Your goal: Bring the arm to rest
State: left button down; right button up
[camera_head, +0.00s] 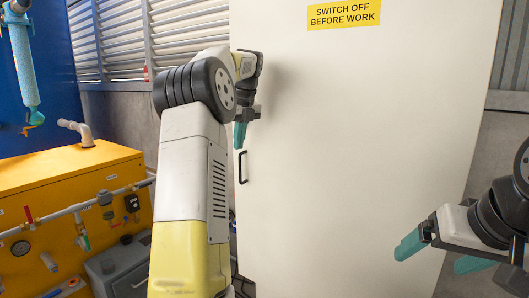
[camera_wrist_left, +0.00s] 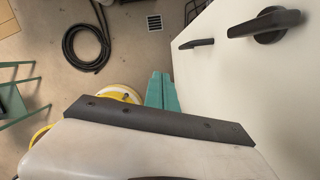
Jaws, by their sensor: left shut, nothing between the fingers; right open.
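My left arm rises from the bottom of the head view, and its left gripper (camera_head: 240,134) hangs with teal fingers pointing down in front of the white cabinet's left side. In the left wrist view the teal fingers (camera_wrist_left: 161,92) are together with nothing between them. My right gripper (camera_head: 440,254) is at the right edge of the head view, its teal fingers apart and empty, pointing left.
A white cabinet (camera_head: 350,150) with a yellow sign (camera_head: 347,14) stands close ahead; its black handle (camera_head: 242,167) is just below my left gripper. A yellow tank unit (camera_head: 60,180) with pipes and valves is at left. In the wrist view a black hose (camera_wrist_left: 86,45) lies coiled on the floor.

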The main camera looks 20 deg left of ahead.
pick_arm(q)
jog(key=s+d+r+n+t+h, duration=0.2)
jog(key=s+d+n+t, duration=0.1)
jog(key=s+d+n, duration=0.95)
jog(key=s+d+f+n+t+h, duration=0.1)
jog(key=s+d+f+n, duration=0.3)
jog(key=s, duration=0.5)
jog(key=s+d+f+n+t+h, duration=0.1)
jog(key=s+d+f+n, duration=0.3)
jog(key=s+f+n, duration=0.2)
jog(key=s+n, duration=0.2)
jog(key=s, duration=0.2)
jog(key=shift+d, duration=0.2)
